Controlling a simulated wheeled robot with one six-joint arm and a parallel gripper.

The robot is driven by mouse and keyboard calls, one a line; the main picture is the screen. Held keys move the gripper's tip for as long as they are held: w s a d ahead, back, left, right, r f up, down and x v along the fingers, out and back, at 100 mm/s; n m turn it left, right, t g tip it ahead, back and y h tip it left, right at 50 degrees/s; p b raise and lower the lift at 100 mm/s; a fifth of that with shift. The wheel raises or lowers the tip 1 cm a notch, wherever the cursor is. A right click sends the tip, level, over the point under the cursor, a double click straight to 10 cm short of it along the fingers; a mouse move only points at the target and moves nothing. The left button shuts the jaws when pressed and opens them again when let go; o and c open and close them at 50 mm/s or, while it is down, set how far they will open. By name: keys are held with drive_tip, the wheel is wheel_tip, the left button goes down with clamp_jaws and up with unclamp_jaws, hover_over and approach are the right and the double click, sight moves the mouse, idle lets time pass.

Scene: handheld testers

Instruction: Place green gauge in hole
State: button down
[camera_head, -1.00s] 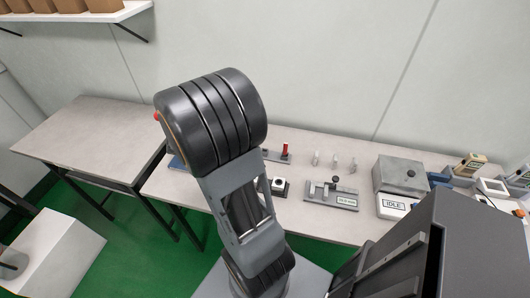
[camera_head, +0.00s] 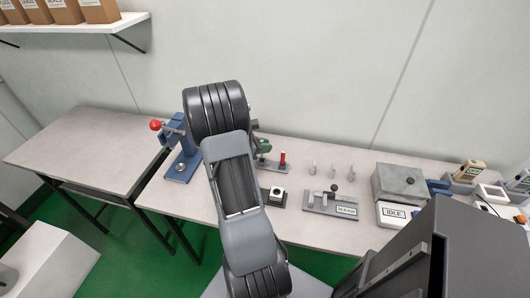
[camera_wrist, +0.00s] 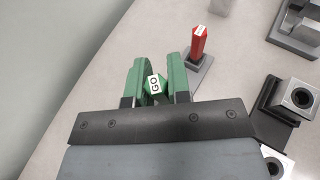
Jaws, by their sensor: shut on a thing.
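The green gauge, marked GO (camera_wrist: 154,90), sits between the green fingers of my gripper (camera_wrist: 158,80) in the wrist view. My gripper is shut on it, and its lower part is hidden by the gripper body. A metal block with a dark round hole (camera_wrist: 301,97) stands on a black base to the right of the gripper, apart from it. In the head view this block (camera_head: 277,191) is in front of the red gauge. My gripper shows there only as a small green part (camera_head: 263,146) beside my arm.
A red gauge (camera_wrist: 198,43) stands upright on a grey stand (camera_wrist: 199,72). A blue press with a red knob (camera_head: 182,165) stands left of my arm. Several small pins (camera_head: 333,170), a metal fixture (camera_head: 331,203) and a grey box (camera_head: 399,183) lie to the right. The left table (camera_head: 85,145) is clear.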

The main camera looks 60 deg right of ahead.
drive_tip(key=shift+d+f, duration=0.2)
drive_tip(key=shift+f, duration=1.5)
drive_tip(key=shift+f, duration=0.15)
drive_tip(key=shift+f+b, duration=0.15)
drive_tip(key=shift+b, duration=0.2)
drive_tip(key=c, duration=1.1)
unclamp_jaws()
drive_tip(key=shift+o, duration=0.2)
